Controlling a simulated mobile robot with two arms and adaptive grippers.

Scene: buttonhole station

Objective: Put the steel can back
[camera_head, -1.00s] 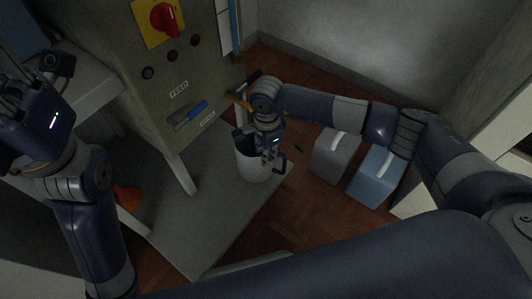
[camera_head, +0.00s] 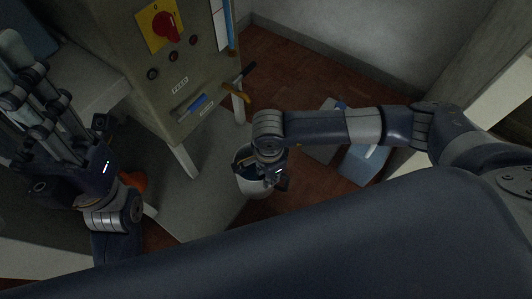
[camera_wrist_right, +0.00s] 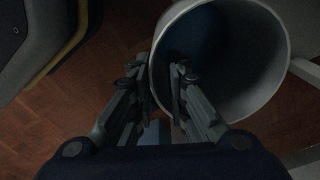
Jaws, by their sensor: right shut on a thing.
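The steel can (camera_head: 254,187) is a pale, open-topped cylinder near the middle of the head view. In the right wrist view its round rim and dark bluish inside (camera_wrist_right: 215,45) fill the upper right. My right gripper (camera_head: 272,178) is at the can's rim. In the wrist view its two fingers (camera_wrist_right: 161,80) are closed on the can's wall, one inside and one outside. My arm hides part of the can, and I cannot see its base clearly. My left gripper (camera_head: 12,72) is at the left, empty, with its fingers spread apart.
The machine panel (camera_head: 150,85) with a red switch (camera_head: 166,27) stands behind the can. A grey platform (camera_head: 200,205) lies below it. A blue box (camera_head: 364,164) and a grey one (camera_head: 318,153) stand on the wooden floor at right, partly behind my arm.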

